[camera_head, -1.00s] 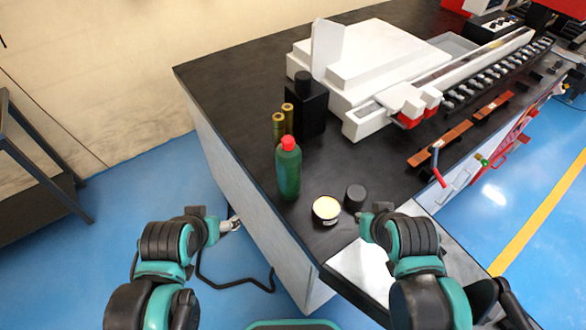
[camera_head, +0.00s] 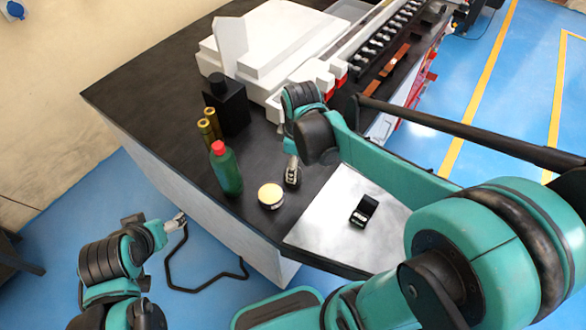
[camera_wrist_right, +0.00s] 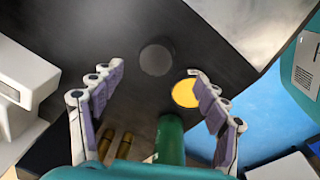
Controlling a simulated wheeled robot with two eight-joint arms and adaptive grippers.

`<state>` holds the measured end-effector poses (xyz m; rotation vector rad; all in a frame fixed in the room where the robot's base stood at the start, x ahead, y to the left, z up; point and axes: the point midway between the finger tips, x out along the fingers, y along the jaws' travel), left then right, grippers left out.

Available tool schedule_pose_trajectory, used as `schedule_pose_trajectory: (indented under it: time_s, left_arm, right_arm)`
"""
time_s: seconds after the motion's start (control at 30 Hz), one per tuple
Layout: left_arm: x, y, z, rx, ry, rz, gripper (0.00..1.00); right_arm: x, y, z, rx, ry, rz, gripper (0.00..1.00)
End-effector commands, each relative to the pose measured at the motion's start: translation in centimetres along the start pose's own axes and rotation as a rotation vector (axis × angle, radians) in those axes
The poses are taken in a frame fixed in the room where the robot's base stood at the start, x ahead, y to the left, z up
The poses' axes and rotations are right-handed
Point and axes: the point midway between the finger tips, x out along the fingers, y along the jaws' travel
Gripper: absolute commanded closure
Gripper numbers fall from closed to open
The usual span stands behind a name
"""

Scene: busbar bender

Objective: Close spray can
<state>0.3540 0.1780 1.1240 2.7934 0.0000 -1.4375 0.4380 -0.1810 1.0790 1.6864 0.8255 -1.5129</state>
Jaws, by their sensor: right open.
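A short round can with a pale yellow top (camera_head: 270,195) stands near the table's front corner, and its yellow top also shows in the right wrist view (camera_wrist_right: 186,93). A dark round cap (camera_wrist_right: 155,60) sits beside it on the black tabletop; in the head view my right gripper largely covers it. My right gripper (camera_head: 292,175) points down over the cap. In the wrist view its fingers are spread wide, with nothing between them in their grip. My left gripper (camera_head: 178,219) hangs off the table's left side, too small to tell its opening.
A green bottle with a red cap (camera_head: 226,170) stands just left of the can. A small black box (camera_head: 364,210) lies on the bright metal plate (camera_head: 330,215) at right. A white machine (camera_head: 268,45) fills the back.

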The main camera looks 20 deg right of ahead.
Motion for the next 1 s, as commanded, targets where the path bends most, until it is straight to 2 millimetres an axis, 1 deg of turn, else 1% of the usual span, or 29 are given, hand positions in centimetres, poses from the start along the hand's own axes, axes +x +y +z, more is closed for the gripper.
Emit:
schedule_pose_trajectory:
  time_s: [0.03, 0.1, 0.3, 0.67, 0.77, 0.9, 1.0]
  left_arm:
    - [-0.7, 0.0, -0.5, 0.0, 0.0, 0.0, 0.25]
    - [-1.0, 0.0, -0.7, 0.0, 0.0, 0.0, 0.25]
    - [-1.4, 0.0, -1.0, 0.0, 0.0, 0.0, 0.25]
    - [-1.3, 0.0, -0.9, 0.0, 0.0, 0.0, 0.25]
    - [-1.2, 0.0, -0.8, 0.0, 0.0, 0.0, 0.25]
    - [-0.8, 0.0, -0.6, 0.0, 0.0, 0.0, 0.25]
    - [-0.7, 0.0, -0.5, 0.0, 0.0, 0.0, 0.25]
  right_arm:
    - [-0.1, 0.5, -0.3, -0.049, -0.013, -0.022, 0.26]
    - [0.2, 0.9, -0.5, -0.112, -0.028, -0.05, 0.26]
    - [0.8, 1.4, -0.8, -0.208, -0.047, -0.094, 0.26]
    - [1.0, 1.4, -0.8, -0.219, -0.048, -0.099, 0.26]
    - [1.6, 1.3, -0.8, -0.218, -0.048, -0.099, 0.26]
    - [3.2, 1.2, -0.6, -0.218, -0.048, -0.099, 0.26]
    - [3.6, 1.1, -0.6, -0.218, -0.048, -0.098, 0.26]
